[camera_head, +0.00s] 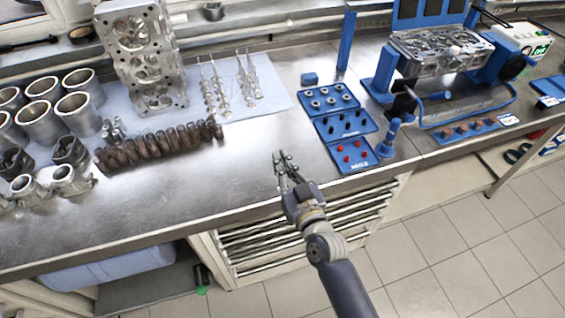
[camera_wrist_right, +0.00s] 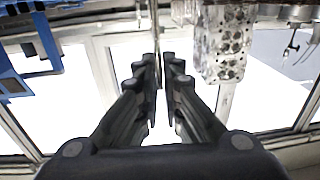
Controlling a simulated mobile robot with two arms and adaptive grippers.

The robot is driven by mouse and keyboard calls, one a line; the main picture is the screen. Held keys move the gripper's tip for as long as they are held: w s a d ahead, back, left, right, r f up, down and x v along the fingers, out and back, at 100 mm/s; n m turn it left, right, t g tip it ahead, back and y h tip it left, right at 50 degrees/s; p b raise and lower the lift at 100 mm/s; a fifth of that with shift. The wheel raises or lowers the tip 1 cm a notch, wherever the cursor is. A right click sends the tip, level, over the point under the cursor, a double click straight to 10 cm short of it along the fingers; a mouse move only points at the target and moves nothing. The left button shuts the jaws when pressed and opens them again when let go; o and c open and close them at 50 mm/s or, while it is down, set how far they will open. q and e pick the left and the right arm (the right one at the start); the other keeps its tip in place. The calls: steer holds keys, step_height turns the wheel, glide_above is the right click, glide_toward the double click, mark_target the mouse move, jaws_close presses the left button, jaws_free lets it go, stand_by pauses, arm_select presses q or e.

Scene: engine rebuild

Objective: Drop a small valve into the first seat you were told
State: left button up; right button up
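Several thin upright metal valves (camera_head: 247,80) stand in rows on a pale blue mat in the head view; their sizes are hard to compare. A metal cylinder head (camera_head: 436,62) lies in a blue stand at the back right; its single seats are too small to tell apart. My right gripper (camera_head: 286,160) is over the front edge of the bench, apart from both. In the right wrist view its fingers (camera_wrist_right: 162,70) are close together with a narrow gap. A thin upright line shows by the fingertips, but I cannot tell if it is a held stem. My left gripper is out of view.
A blue tray (camera_head: 352,168) with small red, dark and ring-shaped parts lies near the gripper. A second cylinder head (camera_head: 160,99) stands at the back left. The bench between springs and tray is clear.

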steer(key=o, duration=0.3)
